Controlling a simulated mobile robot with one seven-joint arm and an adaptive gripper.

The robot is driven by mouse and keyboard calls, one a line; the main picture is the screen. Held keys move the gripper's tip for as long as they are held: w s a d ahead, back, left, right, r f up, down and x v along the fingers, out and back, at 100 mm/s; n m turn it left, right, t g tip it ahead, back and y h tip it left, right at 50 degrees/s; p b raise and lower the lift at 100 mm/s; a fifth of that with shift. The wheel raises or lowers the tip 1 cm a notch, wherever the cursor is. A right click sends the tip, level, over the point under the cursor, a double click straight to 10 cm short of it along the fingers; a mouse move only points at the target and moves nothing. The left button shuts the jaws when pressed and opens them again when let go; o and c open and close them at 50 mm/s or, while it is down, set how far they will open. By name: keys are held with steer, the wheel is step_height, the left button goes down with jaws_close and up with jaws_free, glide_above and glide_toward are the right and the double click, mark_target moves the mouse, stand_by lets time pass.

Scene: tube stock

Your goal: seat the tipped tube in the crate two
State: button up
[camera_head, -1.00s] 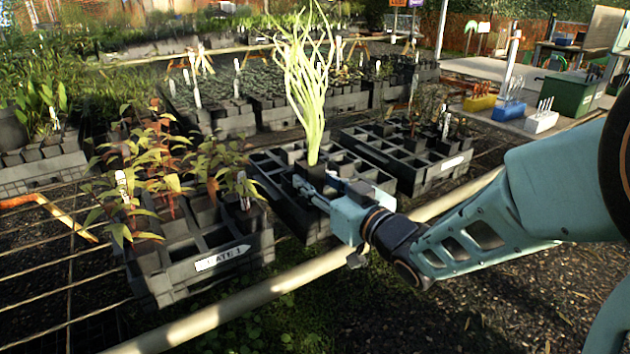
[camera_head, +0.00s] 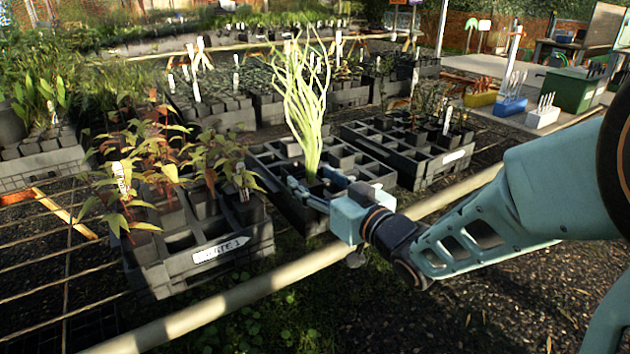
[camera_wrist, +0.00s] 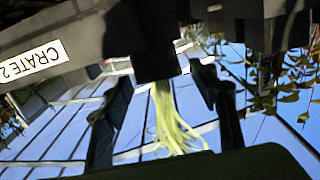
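The tube is a small dark pot (camera_wrist: 155,45) with a tall, pale green grassy plant (camera_head: 306,110). It stands about upright at the near part of crate two (camera_head: 270,175), the middle black crate. Its lower part is hidden, so I cannot see how deep it sits in the cell. The crate's "CRATE 2" label (camera_wrist: 33,62) shows in the wrist view. My gripper (camera_head: 318,186) is at the pot from the near right side. In the wrist view its two fingers (camera_wrist: 165,85) stand apart on either side of the pot, with gaps visible.
Crate one (camera_head: 205,262), with reddish leafy plants, stands close on the left. Another black crate (camera_head: 430,172) with small plants is behind on the right. A pale rail (camera_head: 240,305) runs along the near side. Open ground lies in front.

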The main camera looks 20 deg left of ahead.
steer(key=v, duration=0.7)
steer(key=shift+s+d, duration=0.15)
steer(key=shift+s, duration=0.05)
stand_by(0.6)
